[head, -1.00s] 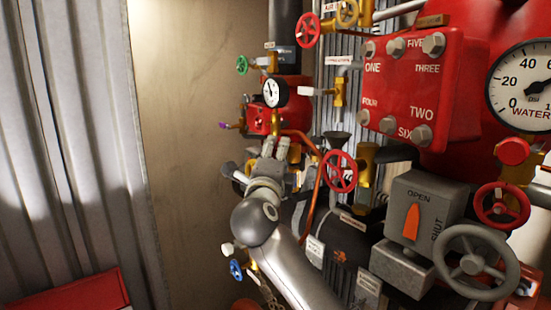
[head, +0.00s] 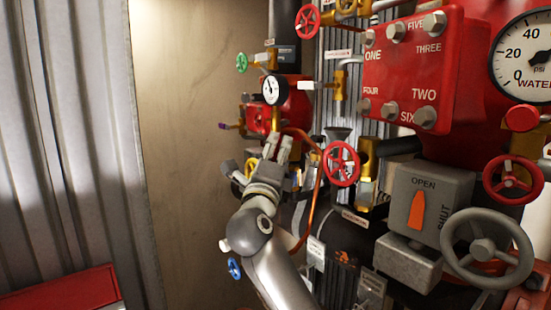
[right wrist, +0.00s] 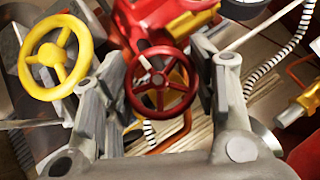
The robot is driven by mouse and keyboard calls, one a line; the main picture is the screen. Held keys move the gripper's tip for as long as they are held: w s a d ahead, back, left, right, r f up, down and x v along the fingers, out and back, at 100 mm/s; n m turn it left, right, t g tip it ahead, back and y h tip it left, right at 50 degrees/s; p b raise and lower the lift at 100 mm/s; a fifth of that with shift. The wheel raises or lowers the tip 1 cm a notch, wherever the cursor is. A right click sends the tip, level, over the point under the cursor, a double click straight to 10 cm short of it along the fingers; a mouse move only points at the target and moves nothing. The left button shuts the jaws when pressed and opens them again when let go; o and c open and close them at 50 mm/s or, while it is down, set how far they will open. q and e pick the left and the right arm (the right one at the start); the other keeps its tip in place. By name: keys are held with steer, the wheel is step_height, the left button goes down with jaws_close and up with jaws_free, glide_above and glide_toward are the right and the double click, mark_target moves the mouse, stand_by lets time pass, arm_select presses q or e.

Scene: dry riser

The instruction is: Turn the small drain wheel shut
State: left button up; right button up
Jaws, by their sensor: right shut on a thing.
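In the right wrist view a small dark red wheel (right wrist: 160,82) with spokes sits between the two fingers of my right gripper (right wrist: 158,84). The fingers lie at its left and right rim and are shut on it. In the head view my right gripper (head: 277,148) reaches up among the pipes, and the wheel between its fingers is hidden there. A yellow wheel (right wrist: 55,57) is just left of the gripper in the wrist view, and part of it shows in the head view (head: 251,168). I cannot read a drain label. My left gripper is not in view.
A larger red wheel (head: 341,163) and a copper-coloured pipe (head: 314,205) are close to the right of the gripper. A blue wheel (head: 234,268) is below, a small gauge (head: 273,90) above. The red bolted box (head: 415,75) and grey wheel (head: 486,247) stand right.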

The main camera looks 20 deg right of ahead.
steer(key=o, duration=1.1)
steer(key=shift+a, duration=0.1)
steer(key=shift+c, duration=0.2)
steer(key=shift+s+f, duration=0.1)
steer(key=v, duration=1.2)
